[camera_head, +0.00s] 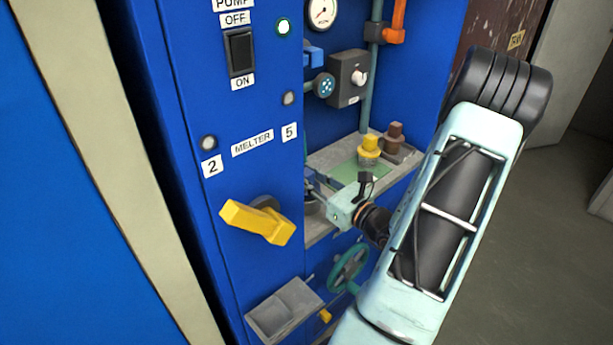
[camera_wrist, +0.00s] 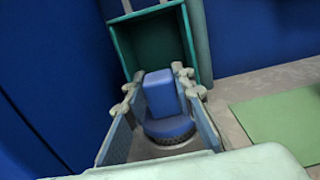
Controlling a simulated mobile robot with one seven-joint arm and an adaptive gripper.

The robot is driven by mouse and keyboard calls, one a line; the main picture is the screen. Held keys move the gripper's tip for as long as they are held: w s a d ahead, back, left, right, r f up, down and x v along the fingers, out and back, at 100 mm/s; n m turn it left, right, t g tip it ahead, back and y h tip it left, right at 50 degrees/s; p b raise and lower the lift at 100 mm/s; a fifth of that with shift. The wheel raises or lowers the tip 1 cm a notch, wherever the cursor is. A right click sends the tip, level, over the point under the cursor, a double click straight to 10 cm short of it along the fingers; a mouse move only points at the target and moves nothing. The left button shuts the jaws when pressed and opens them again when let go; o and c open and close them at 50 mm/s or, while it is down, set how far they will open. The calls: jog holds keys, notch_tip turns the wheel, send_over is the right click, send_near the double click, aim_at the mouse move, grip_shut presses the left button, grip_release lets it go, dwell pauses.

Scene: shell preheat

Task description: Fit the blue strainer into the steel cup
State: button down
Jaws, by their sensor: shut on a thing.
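In the wrist view the blue strainer (camera_wrist: 158,92) has a block-shaped handle on a round base with dark mesh at its lower edge. My gripper (camera_wrist: 159,84) is shut on the handle, one finger on each side. In the head view my gripper (camera_head: 311,188) is inside the blue cabinet's recess, at its left side. A grey round vessel (camera_head: 312,207), which looks like the steel cup, shows just below the fingers. The strainer is mostly hidden there, and I cannot tell whether it sits in the cup or above it.
A green mat (camera_wrist: 275,120) lies right of the strainer; an open teal box (camera_wrist: 165,45) stands behind it. In the head view a yellow-topped piece (camera_head: 370,146) and a brown piece (camera_head: 394,138) stand on the shelf. A yellow handle (camera_head: 258,222) sticks out from the cabinet front.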

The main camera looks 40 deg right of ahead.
jog(key=shift+f, duration=0.35)
jog(key=c, duration=1.6)
grip_release()
jog(key=shift+r, duration=0.2)
jog(key=shift+r, duration=0.4)
jog(key=s, duration=0.4)
jog(key=s+p, duration=0.1)
jog(key=s, duration=0.3)
jog(key=s+d, duration=0.1)
jog(key=s, duration=0.3)
jog(key=shift+f, duration=0.2)
